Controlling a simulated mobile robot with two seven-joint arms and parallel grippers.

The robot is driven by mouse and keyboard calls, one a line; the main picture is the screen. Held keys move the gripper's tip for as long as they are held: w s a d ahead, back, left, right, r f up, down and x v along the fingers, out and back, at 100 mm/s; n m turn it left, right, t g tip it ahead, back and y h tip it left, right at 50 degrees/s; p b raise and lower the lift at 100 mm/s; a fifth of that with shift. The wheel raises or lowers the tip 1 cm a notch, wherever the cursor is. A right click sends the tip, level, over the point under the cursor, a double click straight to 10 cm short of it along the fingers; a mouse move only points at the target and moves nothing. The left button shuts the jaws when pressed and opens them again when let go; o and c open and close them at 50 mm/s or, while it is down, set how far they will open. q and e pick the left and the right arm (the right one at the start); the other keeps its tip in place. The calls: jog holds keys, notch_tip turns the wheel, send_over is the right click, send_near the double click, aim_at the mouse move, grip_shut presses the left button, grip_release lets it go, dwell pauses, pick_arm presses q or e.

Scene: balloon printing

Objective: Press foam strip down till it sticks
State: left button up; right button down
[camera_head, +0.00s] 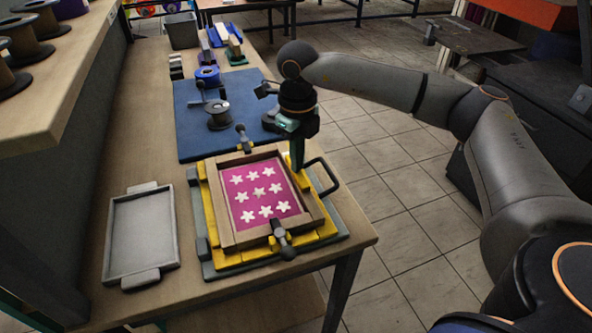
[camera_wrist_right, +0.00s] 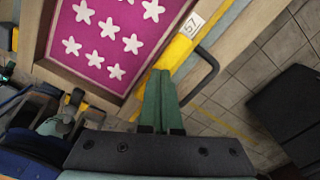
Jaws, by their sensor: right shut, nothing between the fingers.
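My right gripper (camera_head: 298,167) points down at the far right corner of a wooden screen frame (camera_head: 226,222). Its green fingers are together with nothing between them; they also show in the right wrist view (camera_wrist_right: 159,73), with their tips over or touching the yellow edge beside the frame. I cannot tell whether they touch. The frame holds a magenta mesh (camera_head: 252,205) with white stars and sits in a yellow holder (camera_head: 215,252). I cannot clearly pick out the foam strip; it may be hidden by the fingers. My left gripper is not in view.
A black handle (camera_head: 328,172) stands close to the right of the fingers. Clamps with knobs (camera_head: 283,243) sit at the frame's near and far sides. A grey tray (camera_head: 142,236) lies at the left.

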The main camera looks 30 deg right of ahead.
jog(key=shift+f, duration=0.1)
notch_tip(320, 180, up, 8)
jog(key=p, duration=0.6)
dwell(0.5)
